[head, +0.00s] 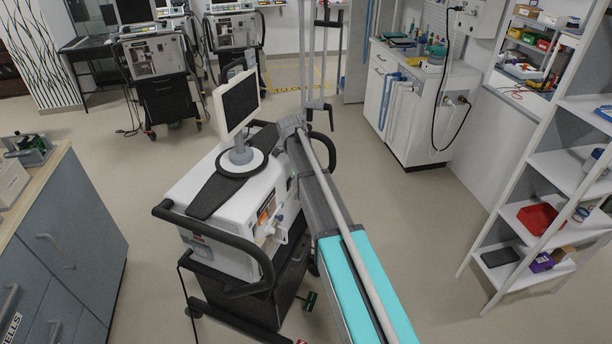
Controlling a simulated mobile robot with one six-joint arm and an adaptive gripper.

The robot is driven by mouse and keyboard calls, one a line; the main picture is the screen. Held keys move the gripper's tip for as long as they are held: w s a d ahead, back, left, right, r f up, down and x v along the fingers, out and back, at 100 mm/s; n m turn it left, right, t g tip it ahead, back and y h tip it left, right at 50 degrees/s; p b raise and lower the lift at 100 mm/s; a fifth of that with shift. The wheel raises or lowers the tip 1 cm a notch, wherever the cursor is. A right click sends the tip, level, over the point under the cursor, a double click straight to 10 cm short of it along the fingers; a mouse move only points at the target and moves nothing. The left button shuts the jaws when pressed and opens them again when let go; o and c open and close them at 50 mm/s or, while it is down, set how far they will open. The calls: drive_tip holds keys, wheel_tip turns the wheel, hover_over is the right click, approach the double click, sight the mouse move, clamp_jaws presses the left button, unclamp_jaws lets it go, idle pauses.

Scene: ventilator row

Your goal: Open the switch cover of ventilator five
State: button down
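The nearest ventilator (225,205) stands in the middle of the head view on a dark wheeled cart (255,300). It has a white body, a tilted screen (238,102) on top and black handrails. Its hoses and ports (268,222) face right. More ventilators stand at the back, one at the left (155,57) and one to its right (233,30); another is partly hidden behind them. I cannot read a number on any of them. No switch cover can be made out, open or shut.
A grey cabinet (75,235) stands at the left. A white shelf unit (535,190) with a red bin (538,217) is at the right. A white workbench (415,120) stands behind. Open floor (120,165) lies left of the nearest ventilator. A black cable runs beside its cart.

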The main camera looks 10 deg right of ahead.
drive_tip(key=shift+c, duration=1.8)
unclamp_jaws()
drive_tip(key=shift+d+f, duration=0.1)
